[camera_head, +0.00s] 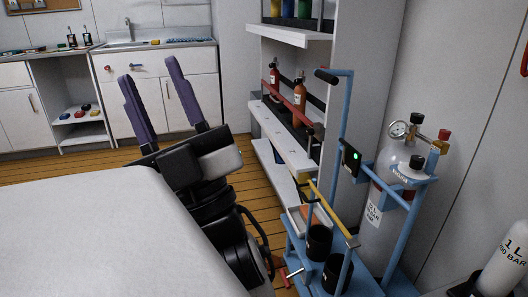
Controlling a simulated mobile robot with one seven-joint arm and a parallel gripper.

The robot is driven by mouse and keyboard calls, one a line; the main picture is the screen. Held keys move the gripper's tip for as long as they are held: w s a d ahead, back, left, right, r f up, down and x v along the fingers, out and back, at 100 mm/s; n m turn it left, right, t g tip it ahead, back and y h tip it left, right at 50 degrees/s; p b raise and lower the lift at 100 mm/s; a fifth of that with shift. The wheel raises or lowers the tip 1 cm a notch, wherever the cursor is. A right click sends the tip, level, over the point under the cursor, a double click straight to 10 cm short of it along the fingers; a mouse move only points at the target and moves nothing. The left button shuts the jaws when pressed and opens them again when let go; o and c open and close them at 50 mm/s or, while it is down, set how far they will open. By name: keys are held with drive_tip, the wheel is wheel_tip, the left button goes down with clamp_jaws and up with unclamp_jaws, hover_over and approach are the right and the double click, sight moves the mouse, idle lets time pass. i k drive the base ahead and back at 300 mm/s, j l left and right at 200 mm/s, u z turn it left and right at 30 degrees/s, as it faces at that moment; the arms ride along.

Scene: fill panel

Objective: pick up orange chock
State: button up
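My gripper (150,70) is at the left of centre, its two purple fingers pointing up and spread apart with nothing between them. A small flat orange piece (311,213) lies in a pale tray on the blue cart, lower centre right. It may be the orange chock, but it is small and partly hidden by the cart's frame, so I cannot tell. My gripper is well apart from it, up and to the left.
The blue cart (345,110) carries black cups (319,241) and a grey gas cylinder (378,232). A white shelf unit (285,138) holds orange bottles (299,98). A red-and-white item (288,277) is near the floor. White cabinets (185,92) stand behind; wooden floor (258,185) lies between.

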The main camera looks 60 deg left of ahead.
sight(276, 261)
drive_tip(key=u, duration=1.5)
